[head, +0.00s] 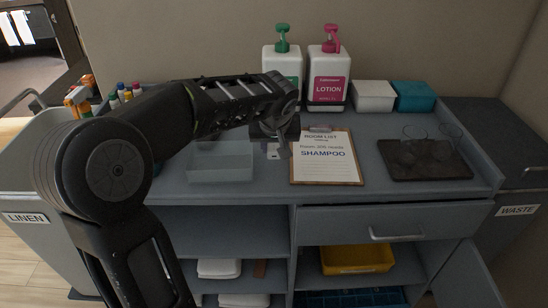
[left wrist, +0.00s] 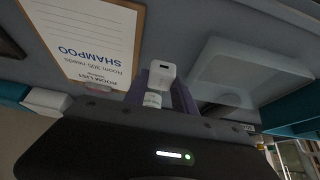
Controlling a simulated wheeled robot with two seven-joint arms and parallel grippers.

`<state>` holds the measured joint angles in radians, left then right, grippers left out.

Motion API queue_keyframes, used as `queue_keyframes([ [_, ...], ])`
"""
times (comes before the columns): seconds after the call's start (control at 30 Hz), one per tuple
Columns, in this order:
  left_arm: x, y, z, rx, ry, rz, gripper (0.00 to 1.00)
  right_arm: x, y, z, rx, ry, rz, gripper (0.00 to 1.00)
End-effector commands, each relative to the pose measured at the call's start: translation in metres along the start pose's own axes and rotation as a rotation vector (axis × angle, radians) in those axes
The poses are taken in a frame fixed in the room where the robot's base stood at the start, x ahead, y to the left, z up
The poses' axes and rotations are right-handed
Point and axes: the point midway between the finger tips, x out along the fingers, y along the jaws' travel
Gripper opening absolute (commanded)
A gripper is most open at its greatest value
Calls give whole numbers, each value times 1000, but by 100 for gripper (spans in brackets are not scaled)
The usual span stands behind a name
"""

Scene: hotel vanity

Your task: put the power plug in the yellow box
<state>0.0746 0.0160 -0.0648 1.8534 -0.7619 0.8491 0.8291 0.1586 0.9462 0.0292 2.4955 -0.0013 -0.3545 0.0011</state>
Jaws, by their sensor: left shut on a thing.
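The power plug (head: 273,151) is small and white, at the middle of the counter beside the clipboard. The left wrist view shows it closer, as a white block (left wrist: 161,70) with a dark slot, held between the fingers. My left gripper (head: 273,140) is shut on it. I cannot tell whether the plug touches the counter. The yellow box (head: 357,269) sits in the open compartment under the drawer at the right, below the counter and to the right of my left gripper. My right gripper is not in view.
A clipboard (head: 326,158) lies right of the plug, a clear bin (head: 221,162) left. Behind are two pump bottles (head: 328,78) and white and teal boxes (head: 414,96). A dark tray (head: 424,160) is at right. The drawer (head: 395,224) is above the yellow box; a door (head: 468,280) stands open beside it.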

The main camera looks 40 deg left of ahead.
Motion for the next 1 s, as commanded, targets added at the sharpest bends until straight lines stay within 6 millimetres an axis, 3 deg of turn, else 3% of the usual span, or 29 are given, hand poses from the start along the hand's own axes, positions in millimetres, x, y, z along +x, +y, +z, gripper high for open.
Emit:
queue_keyframes([
  [0.4,10,0,5,1,1,0,0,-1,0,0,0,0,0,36],
  [0.7,39,0,22,0,-1,-1,0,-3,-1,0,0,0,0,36],
  [1.0,41,0,23,0,1,1,0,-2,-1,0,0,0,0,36],
])
